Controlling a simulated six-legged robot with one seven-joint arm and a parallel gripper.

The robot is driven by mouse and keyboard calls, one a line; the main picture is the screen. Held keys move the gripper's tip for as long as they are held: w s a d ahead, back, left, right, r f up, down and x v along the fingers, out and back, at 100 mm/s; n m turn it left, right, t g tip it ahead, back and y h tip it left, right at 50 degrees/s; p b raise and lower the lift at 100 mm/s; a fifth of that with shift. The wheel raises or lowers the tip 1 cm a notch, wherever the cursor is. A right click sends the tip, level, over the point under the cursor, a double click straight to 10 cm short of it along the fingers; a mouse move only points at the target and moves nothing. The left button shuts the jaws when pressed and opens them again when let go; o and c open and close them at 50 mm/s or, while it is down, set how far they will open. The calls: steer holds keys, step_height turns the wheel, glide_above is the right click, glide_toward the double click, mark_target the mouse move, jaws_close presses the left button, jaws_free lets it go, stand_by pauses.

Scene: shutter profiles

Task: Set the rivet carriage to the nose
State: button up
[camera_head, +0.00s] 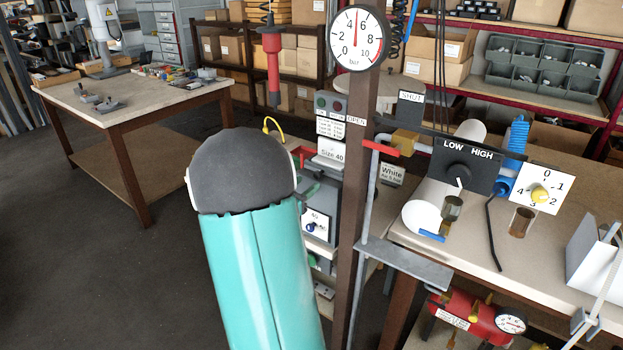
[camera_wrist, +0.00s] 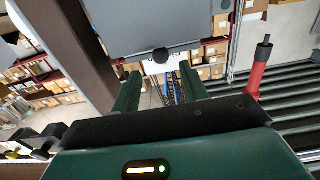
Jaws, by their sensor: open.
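My gripper (camera_wrist: 159,70) shows in the wrist view with its two dark green fingers apart and nothing held between them. A dark round knob (camera_wrist: 160,56) at the lower edge of a grey panel (camera_wrist: 150,25) shows just beyond the fingertips, in line with the gap; I cannot tell whether they touch. In the head view my teal arm with its dark cap hides most of the gripper and the work in front of it. No part is clearly recognisable as the rivet carriage or the nose. A white "Size 40" plate (camera_head: 331,149) shows beside the arm.
A brown post with a pressure gauge (camera_head: 356,38) stands right of my arm. A red hanging tool (camera_head: 271,62) is behind it. The right bench carries a LOW/HIGH selector (camera_head: 458,173) and a numbered dial (camera_head: 540,194). Open floor (camera_head: 100,270) lies left.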

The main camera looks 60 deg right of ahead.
mark_target(316, 175)
steer(key=shift+s+d, duration=0.15)
steer(key=shift+d, duration=1.05)
steer(key=shift+s+d, duration=0.15)
steer(key=shift+d, duration=1)
jaws_close()
